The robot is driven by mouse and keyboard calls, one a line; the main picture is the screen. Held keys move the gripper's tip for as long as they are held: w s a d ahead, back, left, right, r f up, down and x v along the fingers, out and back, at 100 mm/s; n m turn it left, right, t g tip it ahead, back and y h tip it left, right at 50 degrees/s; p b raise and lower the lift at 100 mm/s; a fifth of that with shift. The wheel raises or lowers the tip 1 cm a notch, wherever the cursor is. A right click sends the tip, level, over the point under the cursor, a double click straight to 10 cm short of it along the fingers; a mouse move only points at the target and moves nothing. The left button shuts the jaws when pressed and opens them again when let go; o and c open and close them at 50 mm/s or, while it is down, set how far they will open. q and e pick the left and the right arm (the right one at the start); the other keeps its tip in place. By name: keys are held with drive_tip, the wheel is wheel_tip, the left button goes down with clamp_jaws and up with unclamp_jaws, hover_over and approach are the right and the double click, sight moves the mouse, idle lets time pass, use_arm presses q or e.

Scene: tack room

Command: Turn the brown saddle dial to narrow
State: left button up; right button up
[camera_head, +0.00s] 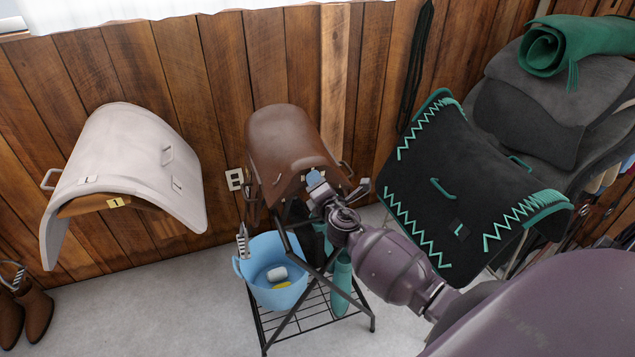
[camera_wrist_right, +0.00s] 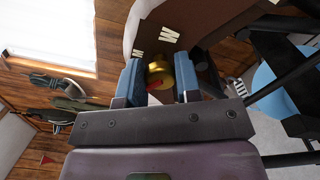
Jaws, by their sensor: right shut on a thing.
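The brown saddle (camera_head: 290,140) sits on a black stand in the middle of the head view. My right gripper (camera_head: 314,180) is at the front end of this saddle and hides its dial there. In the right wrist view, the blue fingers of my right gripper (camera_wrist_right: 160,82) are shut on a gold round dial (camera_wrist_right: 158,67). A red mark shows on the dial. Pale letter marks stand on the dark brown panel (camera_wrist_right: 205,22) around it; I cannot tell for sure which letter the red mark faces. My left gripper is not in view.
A white saddle (camera_head: 135,150) stands at the left. A black saddle pad (camera_head: 450,170) with green trim is at the right. A blue bucket (camera_head: 265,295) sits on the stand's lower rack. The wooden wall (camera_head: 225,80) is close behind. Brown boots (camera_head: 20,305) stand at far left.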

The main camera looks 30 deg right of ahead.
idle(0.4)
drive_tip(key=o, duration=0.9)
drive_tip(key=v, duration=1.1)
drive_tip(key=shift+b, duration=0.3)
drive_tip(key=shift+w+d, duration=0.1)
